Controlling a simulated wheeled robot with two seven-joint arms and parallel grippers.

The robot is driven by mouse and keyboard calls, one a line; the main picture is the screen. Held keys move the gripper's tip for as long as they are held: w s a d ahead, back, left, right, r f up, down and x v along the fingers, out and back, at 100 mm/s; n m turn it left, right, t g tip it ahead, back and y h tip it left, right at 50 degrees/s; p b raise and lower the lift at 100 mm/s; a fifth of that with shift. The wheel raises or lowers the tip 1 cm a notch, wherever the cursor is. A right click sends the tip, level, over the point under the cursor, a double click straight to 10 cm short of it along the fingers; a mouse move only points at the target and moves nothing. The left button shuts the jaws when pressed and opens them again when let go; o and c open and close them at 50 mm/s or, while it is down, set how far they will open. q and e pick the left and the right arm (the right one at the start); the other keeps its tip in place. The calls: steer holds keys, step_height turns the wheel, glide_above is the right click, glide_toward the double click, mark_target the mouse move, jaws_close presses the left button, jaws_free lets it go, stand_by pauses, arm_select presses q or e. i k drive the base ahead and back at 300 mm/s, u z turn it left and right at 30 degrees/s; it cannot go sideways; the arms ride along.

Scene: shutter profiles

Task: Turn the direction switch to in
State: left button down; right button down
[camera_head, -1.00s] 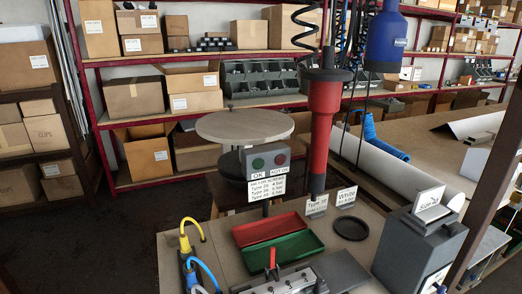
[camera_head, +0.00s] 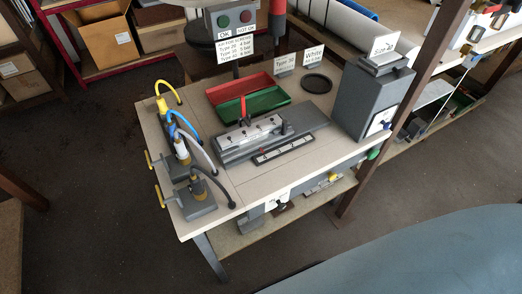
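I cannot tell for sure which part is the direction switch. A white plate with a small dark knob (camera_head: 381,123) is on the front of the tall grey box (camera_head: 362,98) at the workbench's right end. Neither of my grippers is in view.
The workbench (camera_head: 230,190) holds a grey fixture (camera_head: 262,140), a red and green tray (camera_head: 250,97), a black ring (camera_head: 316,83) and clamps with hoses (camera_head: 190,195) at left. A brown post (camera_head: 400,110) stands right of the box. The floor before the bench is clear.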

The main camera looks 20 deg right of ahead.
mark_target(282, 207)
steer(key=z, duration=0.2)
steer(key=k, duration=0.55)
steer(key=z, duration=0.6)
steer(key=k, duration=0.55)
steer(key=u, duration=0.6)
steer(key=i, duration=0.65)
steer(key=z, duration=0.3)
